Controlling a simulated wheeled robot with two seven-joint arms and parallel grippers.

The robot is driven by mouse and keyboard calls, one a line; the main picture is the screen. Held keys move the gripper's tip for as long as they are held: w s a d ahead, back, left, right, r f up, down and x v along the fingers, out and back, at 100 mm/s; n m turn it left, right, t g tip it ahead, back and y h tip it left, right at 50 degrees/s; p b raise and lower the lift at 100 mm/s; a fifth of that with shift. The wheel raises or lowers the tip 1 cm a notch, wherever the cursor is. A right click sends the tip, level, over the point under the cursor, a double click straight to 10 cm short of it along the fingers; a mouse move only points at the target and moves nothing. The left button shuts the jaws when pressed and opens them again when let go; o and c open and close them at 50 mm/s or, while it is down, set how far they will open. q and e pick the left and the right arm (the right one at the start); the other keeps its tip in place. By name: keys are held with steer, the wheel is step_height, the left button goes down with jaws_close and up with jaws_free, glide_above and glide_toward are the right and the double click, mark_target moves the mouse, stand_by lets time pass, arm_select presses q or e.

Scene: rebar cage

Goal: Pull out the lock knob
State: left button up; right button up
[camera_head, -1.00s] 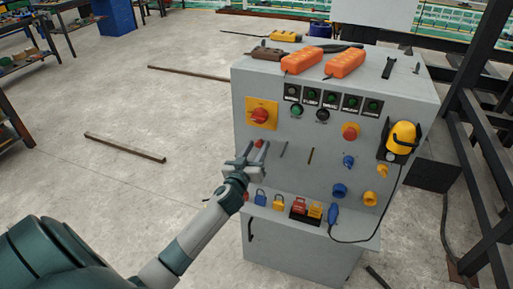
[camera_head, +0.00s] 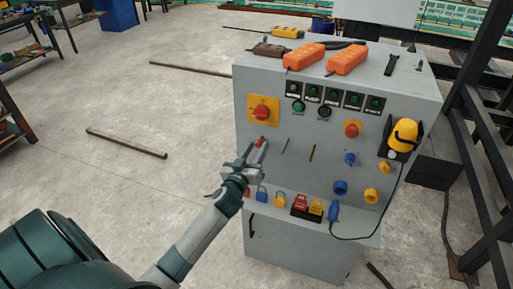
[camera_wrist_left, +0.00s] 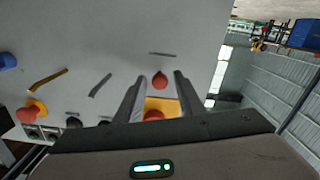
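The lock knob looks to be the small red knob (camera_head: 261,138) on the grey cabinet's front panel, below the yellow plate with a red rotary switch (camera_head: 263,112). My left gripper (camera_head: 256,148) is in front of the panel at this knob. In the left wrist view the red knob (camera_wrist_left: 160,80) shows between the two spread fingers, with a gap on each side. The gripper is open and holds nothing. Whether the fingertips reach past the knob's head is hard to tell. My right gripper is in neither view.
The cabinet (camera_head: 300,245) has other knobs, buttons and sockets to the right. Padlocks (camera_head: 279,200) stand on the ledge below my gripper. Orange power strips (camera_head: 347,62) lie on top. A dark steel frame stands at right. The floor at left is mostly clear.

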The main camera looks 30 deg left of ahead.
arm_select(q)
steer(key=shift+s+r, duration=0.1)
stand_by(0.3)
steer(key=shift+s+d, duration=0.15)
steer(key=shift+s, duration=0.5)
steer(key=b+v, duration=0.4)
steer(key=v, duration=1.2)
steer(key=shift+b, duration=0.35)
steer(key=shift+s, duration=0.1)
